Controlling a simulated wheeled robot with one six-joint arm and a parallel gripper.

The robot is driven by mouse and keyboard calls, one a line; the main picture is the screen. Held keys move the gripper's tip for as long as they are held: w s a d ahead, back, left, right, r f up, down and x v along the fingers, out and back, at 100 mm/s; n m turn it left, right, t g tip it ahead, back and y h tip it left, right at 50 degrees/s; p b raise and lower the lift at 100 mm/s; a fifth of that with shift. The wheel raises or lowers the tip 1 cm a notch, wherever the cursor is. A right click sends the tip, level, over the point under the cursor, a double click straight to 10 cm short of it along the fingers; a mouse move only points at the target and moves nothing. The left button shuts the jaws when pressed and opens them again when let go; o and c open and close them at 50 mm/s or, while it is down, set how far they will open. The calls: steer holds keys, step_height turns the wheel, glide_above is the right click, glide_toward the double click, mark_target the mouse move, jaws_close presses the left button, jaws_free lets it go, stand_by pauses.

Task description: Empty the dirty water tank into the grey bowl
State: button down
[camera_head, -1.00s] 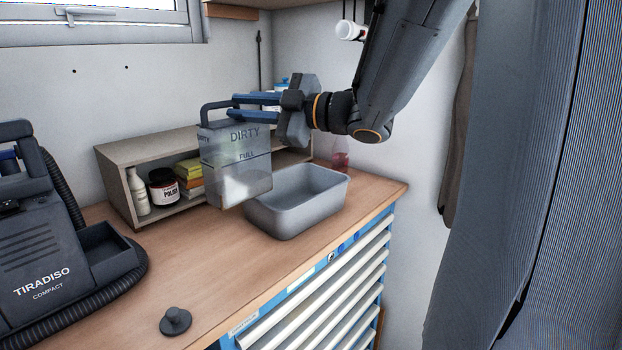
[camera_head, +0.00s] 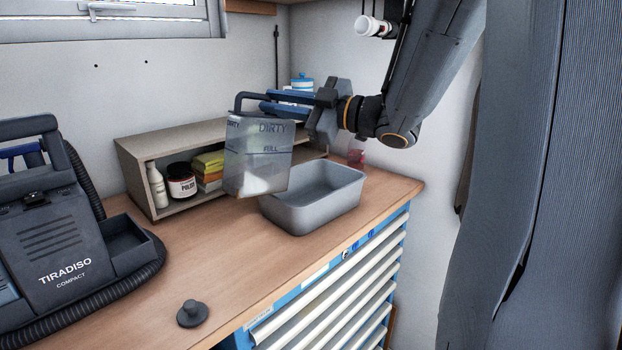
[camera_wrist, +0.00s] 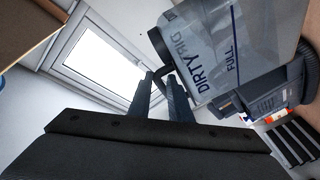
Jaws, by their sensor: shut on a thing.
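The dirty water tank (camera_head: 256,172) is a clear grey box marked DIRTY and FULL, with cloudy content low inside. It hangs about upright above the workbench, in front of the grey bowl's left end in the picture. The grey bowl (camera_head: 312,213) is a deep rectangular tub on the bench, and its visible inside looks empty. My gripper (camera_head: 268,103) is shut on the tank's dark top handle. In the wrist view the two fingers (camera_wrist: 161,80) meet the handle, and the tank (camera_wrist: 240,45) fills the upper right.
The Tiradiso machine (camera_head: 55,240) with its hose stands at the left. A dark round cap (camera_head: 192,313) lies on the bench front. A pink item (camera_head: 356,157) is behind the bowl. The front-middle bench is clear.

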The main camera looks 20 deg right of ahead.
steer(key=shift+w+d+r+m+t+p, duration=0.2)
steer(key=shift+d+r+m+p, duration=0.1)
steer(key=shift+d+m, duration=0.25)
steer(key=shift+w+d+r+m+t+p, duration=0.15)
steer(key=shift+w+d+r+m+p, duration=0.15)
steer(key=shift+d+m, duration=0.25)
steer(key=shift+w+d+r+m+t+p, duration=0.2)
steer(key=shift+d+m+p, duration=0.15)
steer(key=shift+d, duration=0.25)
steer(key=w+d+f+m+t+h+b, duration=0.1)
steer(key=w+d+f+m+t+b, duration=0.1)
steer(key=d+f+m, duration=0.4)
steer(key=shift+w+f+m+t+b, duration=0.15)
steer(key=shift+f+m+t+b, duration=0.65)
steer(key=shift+f+m, duration=1.55)
steer(key=shift+f+h, duration=0.3)
steer(key=shift+f, duration=0.25)
steer(key=shift+w+d+m+t+h+p, duration=0.15)
steer(key=shift+w+d+m+h+p, duration=0.15)
steer(key=shift+d+m, duration=0.4)
steer(key=shift+w+d+m+t+h+p, duration=0.1)
steer(key=shift+w+d+m+h+p, duration=0.15)
steer(key=shift+d+m, duration=0.4)
steer(key=shift+w+d+f+m+t+h+p, duration=0.1)
steer(key=shift+d+f+m+t+h+p, duration=0.1)
steer(key=shift+m+p, duration=0.45)
steer(key=shift+w+d+f+m+t+h+p, duration=0.15)
steer(key=shift+m+p, duration=0.25)
steer(key=shift+m, duration=0.4)
